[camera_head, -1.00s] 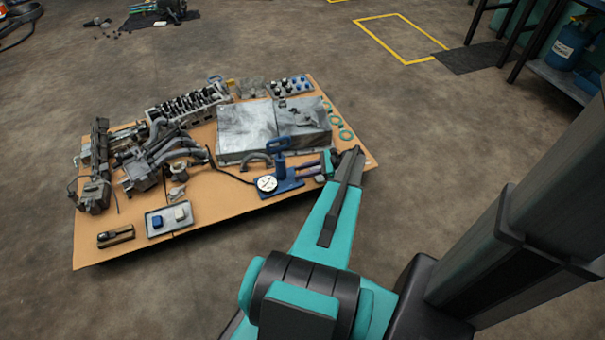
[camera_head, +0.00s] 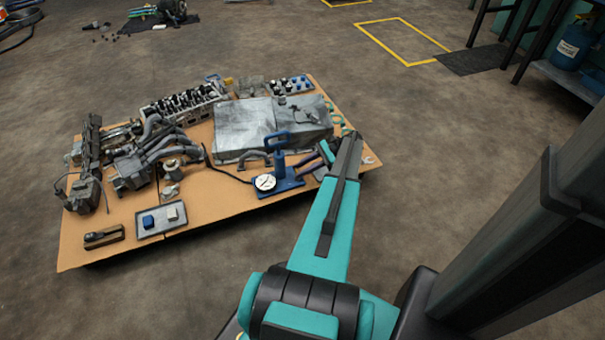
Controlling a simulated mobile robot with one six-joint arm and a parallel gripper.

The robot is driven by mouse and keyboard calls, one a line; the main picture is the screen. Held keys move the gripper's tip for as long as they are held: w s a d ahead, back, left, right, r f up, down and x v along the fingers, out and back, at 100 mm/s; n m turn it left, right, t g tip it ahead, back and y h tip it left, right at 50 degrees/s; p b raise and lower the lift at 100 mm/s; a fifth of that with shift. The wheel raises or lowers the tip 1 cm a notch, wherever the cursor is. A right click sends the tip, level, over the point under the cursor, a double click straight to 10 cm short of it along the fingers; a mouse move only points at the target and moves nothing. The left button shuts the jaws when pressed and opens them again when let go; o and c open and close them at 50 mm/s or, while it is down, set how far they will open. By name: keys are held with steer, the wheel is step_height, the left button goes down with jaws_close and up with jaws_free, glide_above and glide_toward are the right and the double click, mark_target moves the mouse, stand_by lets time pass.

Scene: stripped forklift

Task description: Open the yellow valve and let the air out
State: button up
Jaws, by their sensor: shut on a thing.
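A blue hand pump (camera_head: 280,165) with a handle on top and a white round gauge (camera_head: 264,182) stands on the cardboard-brown table's near right part. My gripper (camera_head: 297,165) comes in from the right, with its dark fingers at the right side of the pump. It is shut on a small part there, which is too small and too covered to make out. My turquoise arm hides what lies behind it. I cannot pick out a yellow valve at the pump.
A large grey metal box (camera_head: 245,125) lies just behind the pump. Grey pipes (camera_head: 160,140) and an engine part (camera_head: 185,105) fill the left and back. A tray (camera_head: 148,233) holds two small blocks.

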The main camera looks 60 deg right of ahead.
steer(key=shift+a+f+n+g+y+b, duration=0.15)
steer(key=shift+n+g+y+b, duration=0.35)
steer(key=shift+b, duration=0.75)
steer(key=o, duration=1)
steer(key=shift+o, duration=0.2)
steer(key=shift+d, duration=0.2)
